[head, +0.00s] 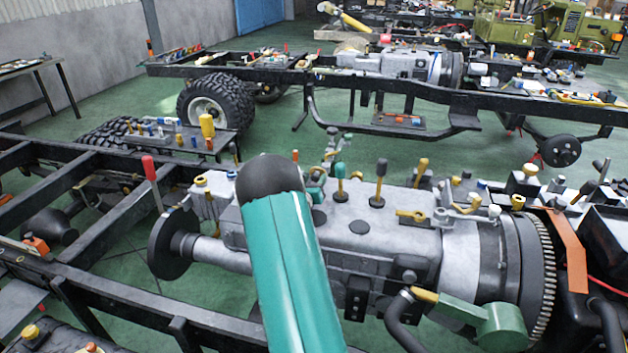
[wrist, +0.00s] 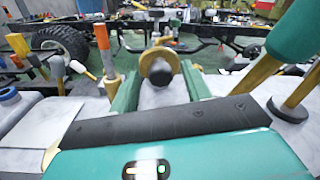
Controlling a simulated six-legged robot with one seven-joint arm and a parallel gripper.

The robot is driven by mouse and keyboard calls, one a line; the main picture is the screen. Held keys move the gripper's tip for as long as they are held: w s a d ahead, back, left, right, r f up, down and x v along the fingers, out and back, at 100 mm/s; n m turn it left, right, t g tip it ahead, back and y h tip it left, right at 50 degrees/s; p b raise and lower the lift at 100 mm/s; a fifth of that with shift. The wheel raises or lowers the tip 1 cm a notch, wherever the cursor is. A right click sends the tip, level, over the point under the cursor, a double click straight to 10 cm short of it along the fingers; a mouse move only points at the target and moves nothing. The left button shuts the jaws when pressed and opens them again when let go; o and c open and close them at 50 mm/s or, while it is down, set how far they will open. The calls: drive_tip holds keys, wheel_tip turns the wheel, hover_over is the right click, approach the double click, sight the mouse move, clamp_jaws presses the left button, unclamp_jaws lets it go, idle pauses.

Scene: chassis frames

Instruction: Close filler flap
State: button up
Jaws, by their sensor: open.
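In the wrist view, my gripper (wrist: 162,72) is open, with its two green fingers apart. A round gold-brown disc (wrist: 158,60) stands upright between and beyond the fingers, with a dark rounded knob in front of it. The disc may be the filler flap, raised, but I cannot tell for certain. I see no clear contact between the fingers and the disc. In the head view, the grey gearbox housing (head: 370,245) carries several levers and yellow fittings. My teal arm link covers part of the housing, and I cannot make out the gripper clearly there.
In the wrist view, an orange-topped post (wrist: 103,50) stands left of the fingers, and a teal-handled lever (wrist: 295,35) stands close on the right. In the head view, a red-topped lever (head: 151,175) rises at the left. Black chassis rails (head: 130,300) run around the gearbox.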

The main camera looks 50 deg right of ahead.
drive_tip(key=shift+w+d, duration=0.15)
drive_tip(key=shift+d, duration=0.3)
clamp_jaws()
